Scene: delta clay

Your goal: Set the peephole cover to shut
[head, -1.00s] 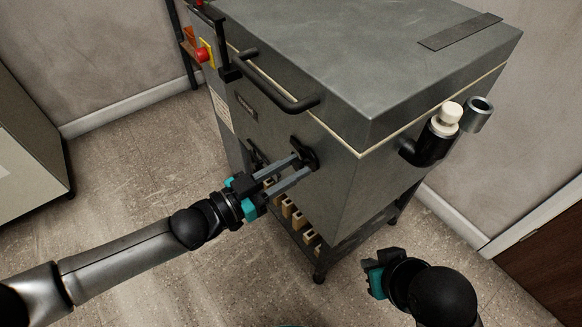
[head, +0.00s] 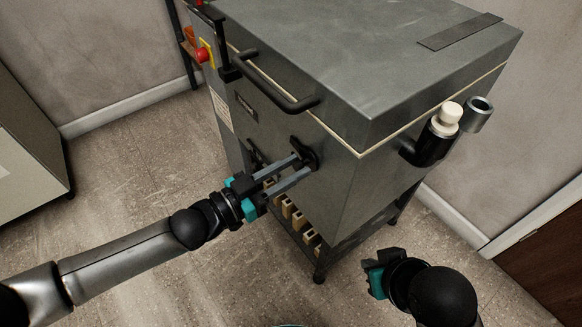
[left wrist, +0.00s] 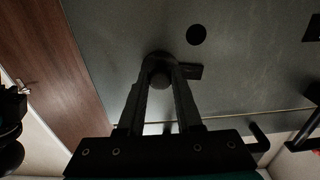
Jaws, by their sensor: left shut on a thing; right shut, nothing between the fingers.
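The kiln (head: 345,200) is a grey metal box with a lid. The black peephole cover (head: 307,150) is on its front face, near the right corner. My left gripper (head: 302,163) is shut on the cover's round knob, with both fingers reaching to the face. In the left wrist view, the knob (left wrist: 160,77) is between the fingertips, and a dark part of the cover (left wrist: 190,71) sticks out to the right. A round dark hole (left wrist: 196,35) in the face shows uncovered, beside the cover. My right gripper (head: 374,278) is shut and empty, low in front of the kiln.
A black bar handle (head: 275,90) runs along the lid's front, above my left gripper. A black elbow pipe with a white cap (head: 447,116) sticks out from the right side. Blocks (head: 298,220) sit on the stand below. Floor to the left is clear.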

